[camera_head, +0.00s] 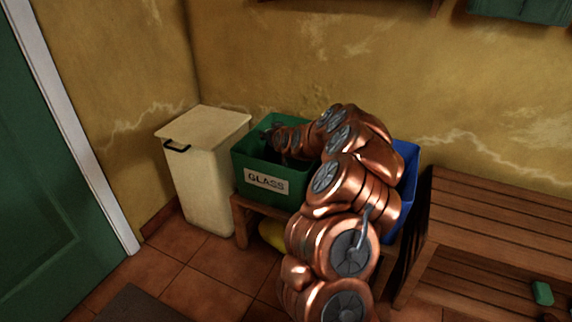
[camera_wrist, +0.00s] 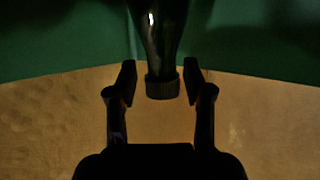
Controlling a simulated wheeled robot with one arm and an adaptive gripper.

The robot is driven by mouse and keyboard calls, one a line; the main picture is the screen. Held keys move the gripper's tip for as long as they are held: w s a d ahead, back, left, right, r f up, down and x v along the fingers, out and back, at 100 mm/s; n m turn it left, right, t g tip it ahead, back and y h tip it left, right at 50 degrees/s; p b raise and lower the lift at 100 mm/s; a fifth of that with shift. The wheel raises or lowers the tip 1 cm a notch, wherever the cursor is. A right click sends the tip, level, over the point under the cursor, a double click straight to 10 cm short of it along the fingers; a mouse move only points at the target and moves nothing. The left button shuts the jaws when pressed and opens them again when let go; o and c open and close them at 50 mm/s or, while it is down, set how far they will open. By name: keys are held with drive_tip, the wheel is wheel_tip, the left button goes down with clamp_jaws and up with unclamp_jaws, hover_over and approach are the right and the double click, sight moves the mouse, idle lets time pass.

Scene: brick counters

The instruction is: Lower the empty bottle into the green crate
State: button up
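The green crate (camera_head: 240,165), labelled GLASS, stands on a low wooden stand. My gripper (camera_head: 270,133) is at the crate's opening in the head view, partly hidden by its rim and my arm. In the wrist view the dark glossy bottle (camera_wrist: 163,35) has its neck end between the two fingers of my gripper (camera_wrist: 160,80). A gap shows on each side of the neck, so the fingers are open around it and apart from it. Green crate wall (camera_wrist: 60,45) fills the background beside the bottle. I cannot make out the bottle in the head view.
A cream lidded bin (camera_head: 210,180) stands left of the green crate. A blue crate (camera_head: 408,185) is to the right, partly behind my arm. A slatted wooden bench (camera_head: 500,220) is farther right. A yellow object (camera_head: 272,234) lies beneath the stand.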

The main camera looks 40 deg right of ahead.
drive_tip(key=shift+o, duration=0.4)
wheel_tip(320, 180, up, 10)
idle(0.5)
